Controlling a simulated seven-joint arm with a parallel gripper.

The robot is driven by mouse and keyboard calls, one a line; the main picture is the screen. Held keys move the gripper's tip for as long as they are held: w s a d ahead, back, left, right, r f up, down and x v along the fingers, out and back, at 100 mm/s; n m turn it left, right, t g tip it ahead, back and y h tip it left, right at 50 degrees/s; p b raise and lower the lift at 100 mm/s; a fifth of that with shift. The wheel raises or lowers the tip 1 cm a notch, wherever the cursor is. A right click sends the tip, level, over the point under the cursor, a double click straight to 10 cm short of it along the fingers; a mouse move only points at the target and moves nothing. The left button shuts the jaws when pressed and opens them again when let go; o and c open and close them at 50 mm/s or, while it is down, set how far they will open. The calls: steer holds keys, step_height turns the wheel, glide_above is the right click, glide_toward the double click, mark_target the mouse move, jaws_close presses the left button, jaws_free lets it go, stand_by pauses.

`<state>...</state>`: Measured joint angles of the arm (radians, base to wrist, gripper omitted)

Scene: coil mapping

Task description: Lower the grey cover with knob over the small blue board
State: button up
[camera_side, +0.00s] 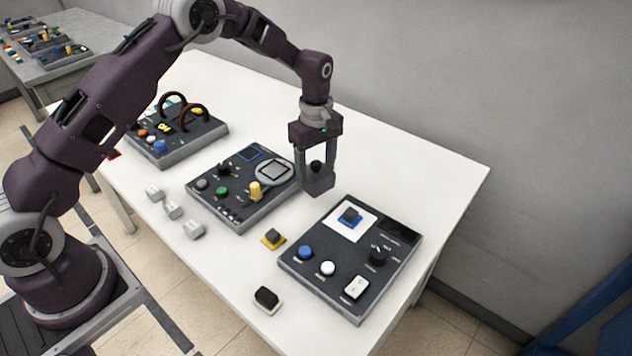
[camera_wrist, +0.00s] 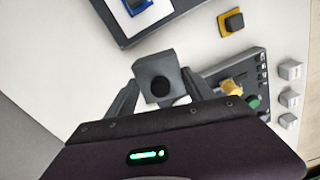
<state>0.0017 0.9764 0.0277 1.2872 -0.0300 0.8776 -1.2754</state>
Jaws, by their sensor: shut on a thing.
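The grey cover (camera_side: 319,186) is a small grey box with a black knob (camera_side: 316,167) on top. My gripper (camera_side: 316,170) points down and is shut on the knob, with the cover hanging between its fingers. The cover also shows in the wrist view (camera_wrist: 153,65). The small blue board (camera_side: 350,216) carries a dark block and sits on a white square of the right-hand panel (camera_side: 325,268). The cover is up and left of it in the side view, apart from it. The board shows partly at the top edge of the wrist view (camera_wrist: 138,4).
A middle panel (camera_side: 232,215) with knobs and a round display stands left of the cover. A yellow-based block (camera_side: 273,238), a black block (camera_side: 267,299) and small grey blocks (camera_side: 172,209) lie on the white table. Another panel (camera_side: 190,140) with two arched handles stands farther left.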

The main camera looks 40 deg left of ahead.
mark_target(317, 162)
step_height(317, 162, up, 4)
steer(key=shift+f, duration=0.15)
steer(key=shift+d+r, duration=0.4)
steer(key=shift+d, duration=0.4)
steer(key=d, duration=0.3)
steer(key=s+d+n, duration=0.1)
steer(key=d, duration=0.2)
steer(key=d+n, duration=0.1)
steer(key=d, duration=0.2)
steer(key=shift+s+d, duration=0.3)
steer(key=shift+s, duration=0.1)
steer(key=shift+s+d+f, duration=0.1)
steer(key=shift+d, duration=0.2)
steer(key=shift+f, duration=2.55)
steer(key=shift+c, duration=0.2)
steer(key=shift+f, duration=0.45)
steer(key=o, duration=2.1)
